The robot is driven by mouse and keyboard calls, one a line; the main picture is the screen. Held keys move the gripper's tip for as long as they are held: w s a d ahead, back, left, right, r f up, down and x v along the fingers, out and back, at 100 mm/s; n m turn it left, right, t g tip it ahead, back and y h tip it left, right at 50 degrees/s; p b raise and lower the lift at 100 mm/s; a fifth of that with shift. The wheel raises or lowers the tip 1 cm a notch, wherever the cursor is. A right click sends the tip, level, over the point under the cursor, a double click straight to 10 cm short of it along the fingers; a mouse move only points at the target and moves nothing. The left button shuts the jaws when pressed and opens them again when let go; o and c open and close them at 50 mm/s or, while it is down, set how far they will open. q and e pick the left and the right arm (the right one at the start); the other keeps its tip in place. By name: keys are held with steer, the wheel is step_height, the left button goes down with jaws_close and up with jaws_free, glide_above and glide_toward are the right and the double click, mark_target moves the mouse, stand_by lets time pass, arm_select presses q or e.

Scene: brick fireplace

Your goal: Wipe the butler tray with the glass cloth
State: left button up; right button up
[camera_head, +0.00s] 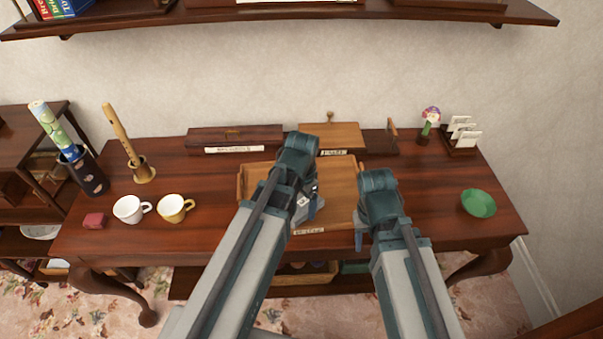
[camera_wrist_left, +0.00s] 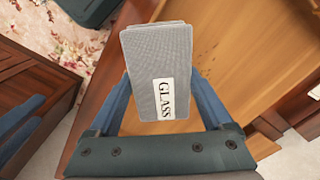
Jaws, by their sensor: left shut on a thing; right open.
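The butler tray (camera_head: 338,188) is a light wooden tray in the middle of the table, partly hidden behind my arms. The left wrist view shows its floor (camera_wrist_left: 255,65) with small dark specks. My left gripper (camera_head: 311,207) is over the tray's front half. It is shut on the glass cloth (camera_wrist_left: 158,55), a grey folded cloth with a white "GLASS" label. The cloth is mostly hidden in the head view; I cannot tell whether it touches the tray. My right gripper (camera_head: 360,238) is open and empty by the tray's front right corner.
A white cup (camera_head: 128,209), a yellowish cup (camera_head: 173,208) and a red block (camera_head: 94,220) stand left. Wooden boxes (camera_head: 235,137) line the back. A shelf (camera_head: 300,14) hangs above. The tabletop between tray and bowl is clear.

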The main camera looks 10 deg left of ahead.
arm_select(q)
steer(key=w+r+n+p, duration=0.1)
steer(key=w+r, duration=0.1)
steer(key=w, duration=0.6)
steer(key=shift+w+a, duration=0.25)
